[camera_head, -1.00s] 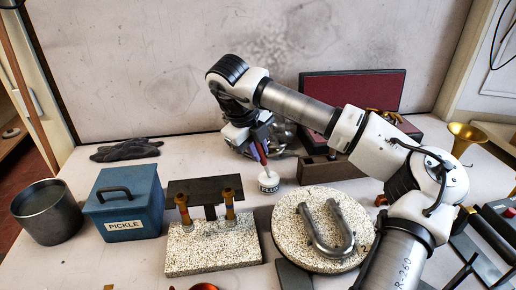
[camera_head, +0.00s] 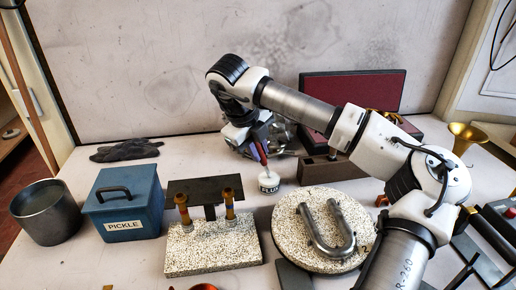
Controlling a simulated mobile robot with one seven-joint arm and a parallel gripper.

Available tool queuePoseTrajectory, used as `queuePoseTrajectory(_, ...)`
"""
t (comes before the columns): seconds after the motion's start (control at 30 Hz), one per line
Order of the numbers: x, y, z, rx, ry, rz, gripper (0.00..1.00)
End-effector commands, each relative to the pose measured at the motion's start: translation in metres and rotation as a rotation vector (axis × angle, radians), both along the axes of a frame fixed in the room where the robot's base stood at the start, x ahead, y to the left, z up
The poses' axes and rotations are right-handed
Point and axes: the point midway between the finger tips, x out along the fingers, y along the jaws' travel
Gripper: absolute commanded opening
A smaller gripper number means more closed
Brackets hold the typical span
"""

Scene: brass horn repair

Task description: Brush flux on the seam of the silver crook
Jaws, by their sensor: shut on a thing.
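The silver crook (camera_head: 316,242) is a U-shaped grey tube lying on a round speckled board (camera_head: 290,218), its bend toward the front. The seam cannot be made out at this size. A small white pot labelled FLUX (camera_head: 269,184) stands behind and left of the board. My gripper (camera_head: 261,152) is just above the pot, pointing down and shut on a thin brush (camera_head: 265,168). The brush's lower end is at the pot's mouth; whether the tip is inside cannot be told. My arm comes over from the right.
A speckled block (camera_head: 212,255) carries a dark plate (camera_head: 205,187) and two brass-coloured posts. Left are a blue PICKLE box (camera_head: 125,205), a grey metal pot (camera_head: 47,213) and a dark glove (camera_head: 126,149). Behind are a red-lined case (camera_head: 385,90) and a brown block (camera_head: 325,170).

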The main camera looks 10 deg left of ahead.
Motion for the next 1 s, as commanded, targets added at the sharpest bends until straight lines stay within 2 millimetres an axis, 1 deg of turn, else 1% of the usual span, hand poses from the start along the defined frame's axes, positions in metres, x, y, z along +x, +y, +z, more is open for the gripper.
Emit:
queuePoseTrajectory(0.13, 0.0, 0.0, -0.001, -0.001, 0.003, 0.0, 0.0)
queuePoseTrajectory(0.27, 0.0, 0.0, 0.004, -0.002, 0.003, 0.0, 0.0)
queuePoseTrajectory(1.0, 0.0, 0.0, 0.065, 0.0, 0.0, -0.001, 0.0)
